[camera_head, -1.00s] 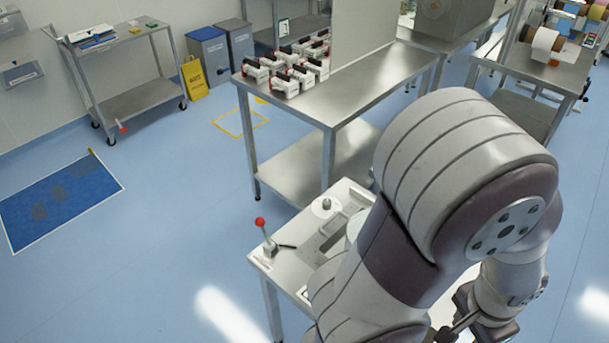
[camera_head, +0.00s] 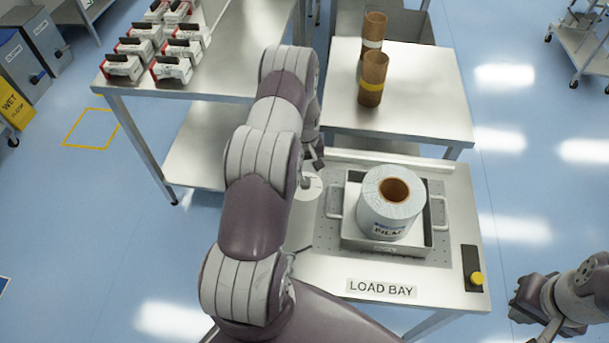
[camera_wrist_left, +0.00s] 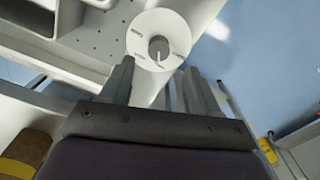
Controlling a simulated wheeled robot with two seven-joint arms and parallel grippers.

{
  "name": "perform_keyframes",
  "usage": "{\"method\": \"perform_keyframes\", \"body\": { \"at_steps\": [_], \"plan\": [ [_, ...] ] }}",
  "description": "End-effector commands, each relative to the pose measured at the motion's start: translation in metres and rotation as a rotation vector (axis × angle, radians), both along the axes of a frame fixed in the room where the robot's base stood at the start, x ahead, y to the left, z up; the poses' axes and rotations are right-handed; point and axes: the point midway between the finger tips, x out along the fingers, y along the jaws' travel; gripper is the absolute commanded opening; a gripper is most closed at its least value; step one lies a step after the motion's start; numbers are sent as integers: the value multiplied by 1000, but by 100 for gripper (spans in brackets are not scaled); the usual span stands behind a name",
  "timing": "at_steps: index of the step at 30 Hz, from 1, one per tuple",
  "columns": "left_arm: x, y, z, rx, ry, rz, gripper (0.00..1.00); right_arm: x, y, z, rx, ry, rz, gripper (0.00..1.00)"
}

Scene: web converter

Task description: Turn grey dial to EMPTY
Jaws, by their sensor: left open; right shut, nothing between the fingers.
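The grey dial (camera_wrist_left: 158,48) sits in the middle of a round white plate (camera_wrist_left: 140,30) in the left wrist view. A pale pointer line on it points toward the bottom of that view; the small labels around it are unreadable. In the head view the white plate (camera_head: 311,188) shows beside my left arm, partly covered by it. My left gripper (camera_wrist_left: 158,85) is open, its two fingers pointing toward the dial, apart from it and with nothing between them. My left gripper also shows in the head view (camera_head: 316,160). My right gripper (camera_head: 522,305) is shut and empty at the right.
A film roll (camera_head: 400,218) stands in a metal tray (camera_head: 443,247) on the LOAD BAY table (camera_head: 318,262). A yellow button (camera_head: 477,278) is at its right edge. Two brown cores (camera_head: 372,78) stand on the table behind.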

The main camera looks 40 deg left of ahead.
Motion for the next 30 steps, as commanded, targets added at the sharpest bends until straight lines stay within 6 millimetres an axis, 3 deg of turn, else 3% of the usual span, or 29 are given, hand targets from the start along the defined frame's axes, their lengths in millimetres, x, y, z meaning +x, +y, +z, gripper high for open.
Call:
{"method": "perform_keyframes", "body": {
  "at_steps": [6,9,20,25,30],
  "plan": [
    [0,0,-45,-1,1,-1,61,0,0,13,0,0,0,0],
    [0,0,-57,1,-1,-2,61,0,0,14,0,0,0,0],
    [1,0,-66,1,-2,-2,61,0,0,14,0,0,0,0],
    [1,0,-66,1,-2,-3,9,0,0,14,0,0,0,0],
    [1,0,-66,1,-2,0,6,0,0,14,0,0,0,0]
  ]
}}
